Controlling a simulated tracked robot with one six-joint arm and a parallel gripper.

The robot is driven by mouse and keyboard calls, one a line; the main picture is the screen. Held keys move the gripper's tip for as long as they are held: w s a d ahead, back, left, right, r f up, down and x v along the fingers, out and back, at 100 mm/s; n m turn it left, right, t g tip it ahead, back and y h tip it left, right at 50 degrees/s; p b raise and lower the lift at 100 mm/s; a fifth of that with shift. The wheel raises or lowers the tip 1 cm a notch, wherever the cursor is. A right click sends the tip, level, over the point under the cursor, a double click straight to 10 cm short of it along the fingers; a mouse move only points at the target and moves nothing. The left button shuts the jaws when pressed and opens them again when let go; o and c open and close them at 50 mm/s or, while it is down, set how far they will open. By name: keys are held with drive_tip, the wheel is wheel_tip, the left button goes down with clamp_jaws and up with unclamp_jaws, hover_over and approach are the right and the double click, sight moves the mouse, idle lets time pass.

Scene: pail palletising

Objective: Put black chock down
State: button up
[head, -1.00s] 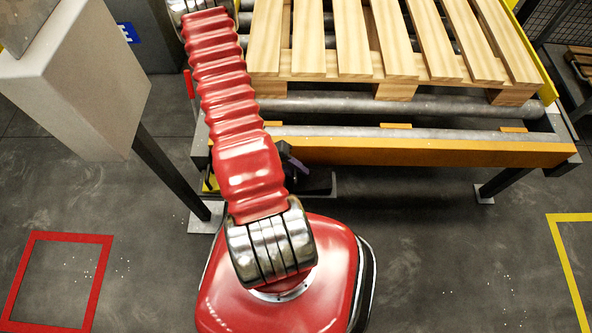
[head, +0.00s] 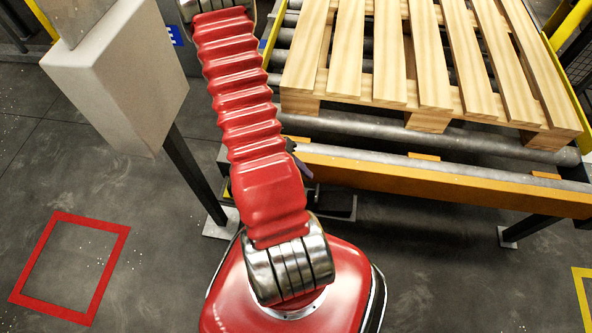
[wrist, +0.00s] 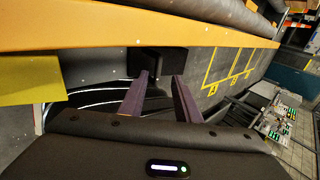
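One purple finger of my gripper (head: 299,161) shows past my red arm, a little apart from that shape. The arm hides the rest of the gripper.
The roller conveyor with its orange front beam (head: 440,186) carries a wooden pallet (head: 429,90). A beige box on a dark post (head: 118,85) stands left of my arm. A red floor square (head: 33,251) is empty.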

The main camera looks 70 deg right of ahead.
drive_tip(key=shift+v, duration=0.8)
drive_tip(key=w+a+r+m+t+h, duration=0.1)
drive_tip(key=w+a+r+m+t, duration=0.1)
drive_tip(key=w+a+r+m, duration=0.35)
drive_tip(key=w+a+r+m+t, duration=0.2)
drive_tip(key=w+r, duration=0.4)
drive_tip(key=r, duration=0.3)
drive_tip(key=w+a+r+m+t+h, duration=0.1)
drive_tip(key=w+a+r+m+t, duration=0.15)
drive_tip(key=w+r+m, duration=0.35)
drive_tip(key=a+r+m+t+y, duration=0.1)
drive_tip(key=a+r+m+t, duration=0.2)
drive_tip(key=a+r, duration=0.6)
drive_tip(key=s+a+r+m+t+y, duration=0.1)
drive_tip(key=a+r+m+t, duration=0.3)
drive_tip(key=a+r, duration=0.5)
drive_tip(key=a+y, duration=0.1)
drive_tip(key=a, duration=0.3)
drive_tip(key=shift+s+a, duration=0.1)
drive_tip(key=shift+a, duration=0.15)
